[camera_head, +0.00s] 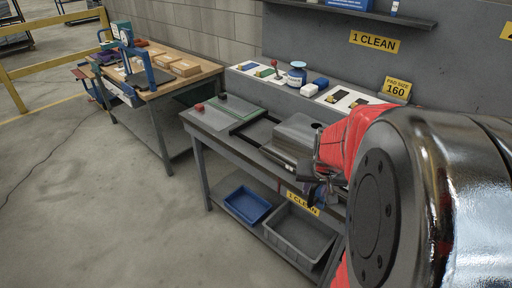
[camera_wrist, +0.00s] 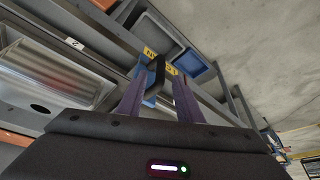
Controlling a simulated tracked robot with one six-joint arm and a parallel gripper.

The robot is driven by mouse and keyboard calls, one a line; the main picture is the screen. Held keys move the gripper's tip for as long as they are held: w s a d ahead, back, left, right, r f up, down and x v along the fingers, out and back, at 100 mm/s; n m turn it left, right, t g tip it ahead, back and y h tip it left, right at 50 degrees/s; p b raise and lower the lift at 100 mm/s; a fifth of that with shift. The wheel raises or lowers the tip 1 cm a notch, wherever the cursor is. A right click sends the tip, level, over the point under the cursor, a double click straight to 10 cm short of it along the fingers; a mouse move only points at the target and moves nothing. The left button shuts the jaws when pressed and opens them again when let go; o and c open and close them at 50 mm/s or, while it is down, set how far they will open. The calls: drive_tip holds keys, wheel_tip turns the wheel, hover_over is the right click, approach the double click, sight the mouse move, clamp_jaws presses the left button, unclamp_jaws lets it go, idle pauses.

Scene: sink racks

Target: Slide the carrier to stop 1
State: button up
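The carrier (camera_head: 298,136) is a grey metal box on the dark rails of the bench; my arm hides its right side. In the wrist view a grey metal body with an oval slot, which looks like the carrier (camera_wrist: 50,85), is at left. My gripper (camera_head: 322,188) is in front of the carrier at the bench's front edge. In the wrist view my gripper (camera_wrist: 160,82) has its two fingers apart, with a black handle-like bar (camera_wrist: 158,72) between or just beyond their tips. I cannot tell whether they touch it.
A blue bin (camera_head: 246,204) and a grey bin (camera_head: 298,236) sit on the lower shelf. A green-edged plate (camera_head: 232,120) and a red knob (camera_head: 199,107) are at the bench's left end. Small items line the back ledge. Open floor lies in front.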

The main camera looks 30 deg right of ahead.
sight(313, 195)
drive_tip(key=shift+x, duration=3.55)
drive_tip(key=shift+c, duration=0.2)
clamp_jaws()
